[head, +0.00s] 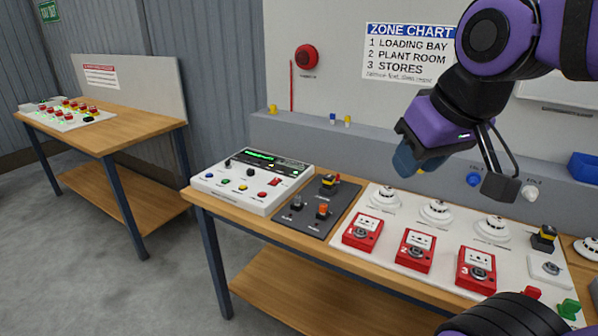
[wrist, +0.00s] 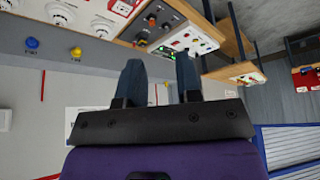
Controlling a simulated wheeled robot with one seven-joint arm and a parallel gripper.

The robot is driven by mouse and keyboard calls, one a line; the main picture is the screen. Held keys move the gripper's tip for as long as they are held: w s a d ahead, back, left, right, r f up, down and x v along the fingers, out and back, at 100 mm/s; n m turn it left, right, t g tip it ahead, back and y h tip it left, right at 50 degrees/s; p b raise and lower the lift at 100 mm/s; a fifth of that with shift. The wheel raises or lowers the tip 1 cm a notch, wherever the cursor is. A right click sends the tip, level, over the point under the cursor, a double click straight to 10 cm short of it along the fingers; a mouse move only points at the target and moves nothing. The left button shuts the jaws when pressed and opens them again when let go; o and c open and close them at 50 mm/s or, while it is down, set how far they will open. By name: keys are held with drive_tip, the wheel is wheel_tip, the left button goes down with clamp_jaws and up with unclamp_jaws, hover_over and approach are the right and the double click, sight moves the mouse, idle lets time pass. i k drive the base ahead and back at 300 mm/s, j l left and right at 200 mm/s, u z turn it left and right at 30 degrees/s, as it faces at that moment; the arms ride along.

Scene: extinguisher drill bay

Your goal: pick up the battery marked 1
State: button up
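I cannot make out a battery marked 1 in either view. The number 1 that shows is on a red call point (head: 362,231) on the white board. Small dark blocks with yellow stand on the dark grey plate (head: 310,217) and at the right of the board; a yellow-topped one (head: 330,182) is at the plate's back edge. I cannot tell whether either is a battery. My gripper (head: 408,160) hangs in the air above the bench, clear of everything. In the wrist view its two blue fingers (wrist: 160,78) are apart with nothing between them.
The white control panel (head: 252,182) stands left of the plate. Red call points 2 (head: 415,250) and 3 (head: 476,270) and several white detectors (head: 436,212) fill the board. A blue bin (head: 583,168) sits on the back ledge. A second bench (head: 110,132) stands at left.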

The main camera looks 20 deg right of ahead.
sight(328, 181)
drive_tip(key=i+j+z, duration=0.1)
drive_tip(key=z, duration=0.4)
drive_tip(key=i+j+z, duration=0.1)
drive_tip(key=z, duration=0.4)
drive_tip(key=i+j+z, duration=0.25)
drive_tip(key=j, duration=0.5)
drive_tip(key=j+z, duration=0.25)
drive_tip(key=j, duration=0.45)
drive_tip(key=i+j+z, duration=0.2)
drive_tip(key=j, duration=1.75)
